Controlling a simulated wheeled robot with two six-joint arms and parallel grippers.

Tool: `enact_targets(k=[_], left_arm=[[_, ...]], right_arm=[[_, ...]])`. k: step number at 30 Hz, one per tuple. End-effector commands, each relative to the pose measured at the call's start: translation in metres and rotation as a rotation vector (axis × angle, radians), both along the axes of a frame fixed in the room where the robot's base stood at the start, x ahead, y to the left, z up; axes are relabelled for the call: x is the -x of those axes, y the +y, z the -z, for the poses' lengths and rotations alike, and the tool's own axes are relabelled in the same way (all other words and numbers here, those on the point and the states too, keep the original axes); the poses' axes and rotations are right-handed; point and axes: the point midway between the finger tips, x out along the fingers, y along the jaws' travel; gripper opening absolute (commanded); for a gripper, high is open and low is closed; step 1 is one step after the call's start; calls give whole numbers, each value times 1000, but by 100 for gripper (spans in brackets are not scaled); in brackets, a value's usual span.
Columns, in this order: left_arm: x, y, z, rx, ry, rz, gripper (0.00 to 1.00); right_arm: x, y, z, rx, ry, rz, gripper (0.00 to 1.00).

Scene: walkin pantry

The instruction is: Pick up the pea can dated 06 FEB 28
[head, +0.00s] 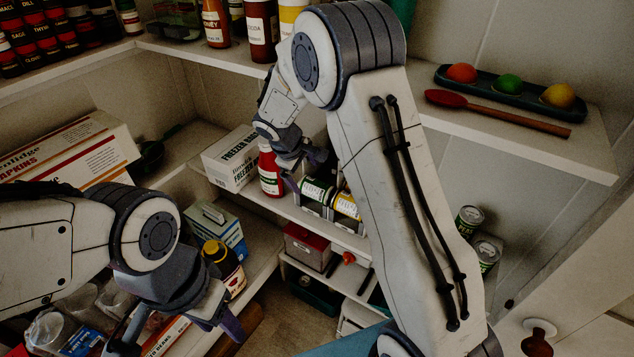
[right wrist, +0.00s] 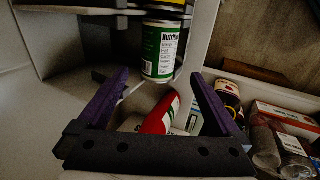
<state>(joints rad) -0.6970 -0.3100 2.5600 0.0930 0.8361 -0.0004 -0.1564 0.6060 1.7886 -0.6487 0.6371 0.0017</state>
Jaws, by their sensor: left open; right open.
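In the head view a green-labelled can (head: 316,190) and a yellow-labelled can (head: 346,205) lie in a rack on the middle shelf. Two more green cans, an upper one (head: 468,220) and a lower one (head: 486,253), stand at the right, partly behind my arm. I cannot read a date on any can. My right gripper (head: 303,168) is open and empty beside the rack. In the right wrist view a green can (right wrist: 160,52) with nutrition text shows ahead, beyond the open fingers (right wrist: 155,100). My left gripper (head: 178,330) is open at the lower left.
A red bottle (head: 270,172) stands close left of my right gripper, beside a freezer box (head: 232,158). A red-lidded box (head: 308,247) sits below.

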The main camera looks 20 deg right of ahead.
Motion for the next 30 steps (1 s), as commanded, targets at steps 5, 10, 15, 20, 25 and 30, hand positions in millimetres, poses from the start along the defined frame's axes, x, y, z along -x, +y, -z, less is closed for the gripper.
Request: enact_targets(k=[5, 10, 15, 20, 25, 30], left_arm=[[0, 0, 1, 0, 0, 0, 50], [0, 0, 1, 0, 0, 0, 50], [0, 0, -4, 0, 0, 0, 50], [0, 0, -4, 0, 0, 0, 50], [0, 0, -4, 0, 0, 0, 50], [0, 0, -4, 0, 0, 0, 50]], right_arm=[[-6, -9, 26, 0, 3, 0, 100], [-9, -13, 36, -1, 2, 0, 100], [-13, -25, 56, -1, 4, 0, 100], [-19, -32, 75, -2, 1, 0, 100], [-20, -33, 79, -1, 0, 0, 100], [-20, -33, 79, -1, 0, 0, 85]])
